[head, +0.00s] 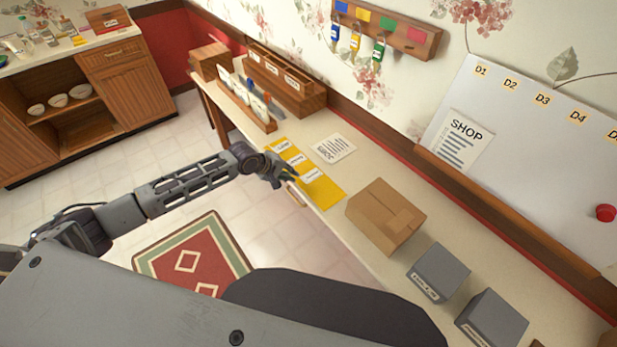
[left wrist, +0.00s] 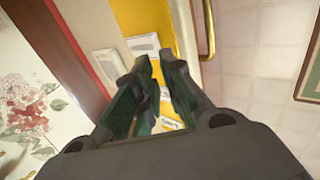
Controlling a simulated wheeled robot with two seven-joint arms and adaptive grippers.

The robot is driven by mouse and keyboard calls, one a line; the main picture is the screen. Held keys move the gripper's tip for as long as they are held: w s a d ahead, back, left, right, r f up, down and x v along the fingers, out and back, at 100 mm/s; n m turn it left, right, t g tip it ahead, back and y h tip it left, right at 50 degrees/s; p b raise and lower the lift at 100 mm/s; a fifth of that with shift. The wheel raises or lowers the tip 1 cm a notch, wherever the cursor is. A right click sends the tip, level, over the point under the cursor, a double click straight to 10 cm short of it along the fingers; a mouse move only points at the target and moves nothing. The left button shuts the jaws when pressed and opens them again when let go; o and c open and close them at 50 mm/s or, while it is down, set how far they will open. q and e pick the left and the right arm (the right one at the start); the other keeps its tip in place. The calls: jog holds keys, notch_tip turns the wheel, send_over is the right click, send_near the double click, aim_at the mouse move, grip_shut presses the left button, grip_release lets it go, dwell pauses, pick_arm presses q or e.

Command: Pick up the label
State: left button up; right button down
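A yellow mat (head: 325,193) lies on the long table with several white labels on it: one at its far end (head: 283,146), one in the middle (head: 296,160) and one towards the near end (head: 312,174). My left gripper (head: 284,178) is over the mat's front edge, beside the labels. In the left wrist view, my left gripper (left wrist: 157,68) is open, with a gap between its fingers. One label (left wrist: 143,44) lies beyond the fingertips on the yellow mat (left wrist: 140,17); another (left wrist: 170,125) shows between the fingers, partly hidden. My right gripper is out of view.
A printed sheet (head: 333,149) lies behind the mat. A cardboard box (head: 385,217) and grey boxes (head: 438,272) stand to the right. A wooden rack (head: 246,103) and a wooden organizer (head: 285,82) stand at the far end. A brass handle (left wrist: 207,28) runs along the table's front.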

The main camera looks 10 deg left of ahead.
aim_at(297, 182)
pick_arm(q)
jog(key=shift+x, duration=2.6)
jog(key=shift+s, duration=0.1)
grip_shut()
notch_tip(297, 182, up, 10)
jog(key=shift+r, duration=0.2)
